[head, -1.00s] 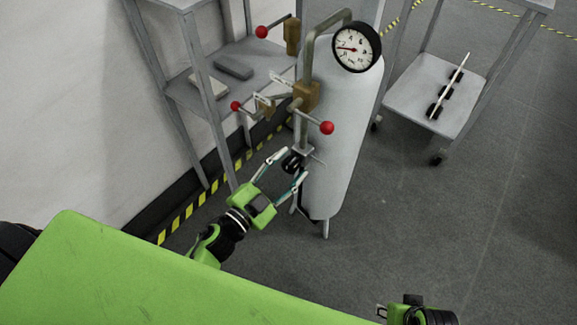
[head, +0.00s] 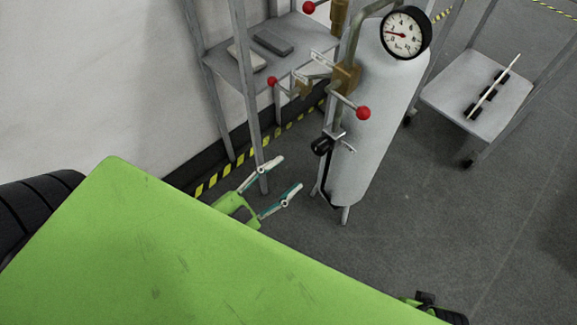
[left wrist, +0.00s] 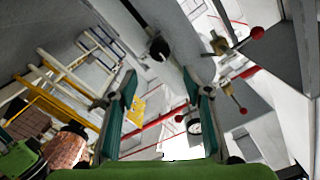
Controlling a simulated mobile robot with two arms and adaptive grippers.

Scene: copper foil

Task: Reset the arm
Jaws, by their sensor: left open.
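My left gripper (head: 285,174) is open and empty, low and to the left of the white tank (head: 375,120) in the head view. It stands apart from the tank's black knob (head: 322,145). In the left wrist view, the two fingers of my left gripper (left wrist: 163,85) are spread with nothing between them, and the black knob (left wrist: 159,48) shows beyond them. My left forearm is hidden behind my green body. Part of my right gripper (head: 428,299) shows at the bottom right edge of my body; its fingers are not clear.
The tank carries a round gauge (head: 405,33) and red-tipped valve levers (head: 362,113). A grey metal shelf (head: 225,62) stands at the left by the wall. A small grey cart (head: 450,85) with a rod on it stands at the right. Open floor (head: 440,210) lies right of the tank.

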